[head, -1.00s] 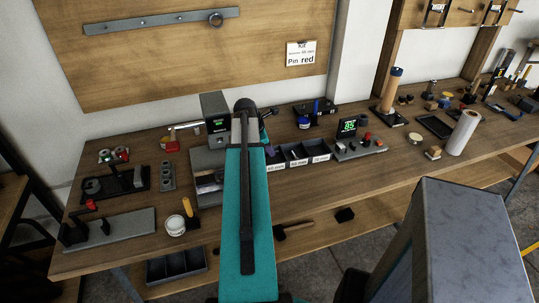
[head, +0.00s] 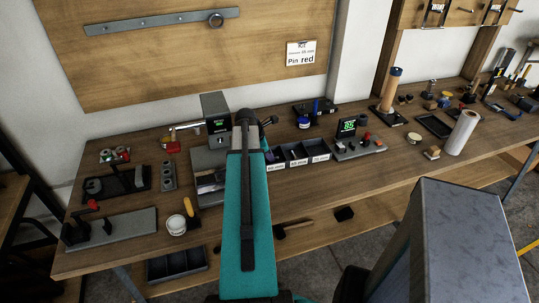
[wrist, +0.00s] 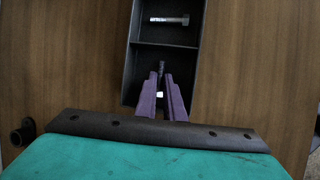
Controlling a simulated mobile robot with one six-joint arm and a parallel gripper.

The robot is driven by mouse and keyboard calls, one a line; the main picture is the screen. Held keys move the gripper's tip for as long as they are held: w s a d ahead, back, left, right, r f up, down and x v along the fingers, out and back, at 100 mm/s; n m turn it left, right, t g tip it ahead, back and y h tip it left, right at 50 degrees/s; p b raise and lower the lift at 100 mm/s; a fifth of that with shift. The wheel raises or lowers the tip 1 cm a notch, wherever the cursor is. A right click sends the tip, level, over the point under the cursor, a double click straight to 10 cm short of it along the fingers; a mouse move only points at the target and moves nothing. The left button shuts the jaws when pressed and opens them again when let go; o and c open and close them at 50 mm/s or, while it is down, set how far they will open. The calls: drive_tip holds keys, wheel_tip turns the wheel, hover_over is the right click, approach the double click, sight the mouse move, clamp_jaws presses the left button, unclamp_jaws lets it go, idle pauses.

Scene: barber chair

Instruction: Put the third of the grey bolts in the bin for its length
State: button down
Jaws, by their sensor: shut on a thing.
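My gripper (wrist: 161,95) has purple fingers and is shut on a grey bolt (wrist: 162,68), whose dark shaft shows beyond the fingertips in the wrist view. The fingers are over the near compartment of the black bin tray (wrist: 133,70); I cannot tell how far above its floor. Another grey bolt (wrist: 170,19) lies across the adjoining compartment. In the head view the labelled bin tray (head: 303,162) stands on the bench, and my gripper is at its left end, mostly hidden by my arm. The label numbers are too small to read surely.
A grey machine with a display (head: 217,125) stands left of the bins. A unit with a green-lit readout (head: 348,127) stands right of them. A blue-topped jar (head: 304,122) is behind.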

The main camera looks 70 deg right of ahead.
drive_tip(key=shift+f, duration=0.15)
drive_tip(key=c, duration=2.2)
unclamp_jaws()
drive_tip(key=shift+o, duration=0.2)
drive_tip(key=shift+a+r, duration=0.1)
drive_tip(key=shift+r, duration=0.1)
drive_tip(key=b+v, duration=0.2)
drive_tip(key=v, duration=1)
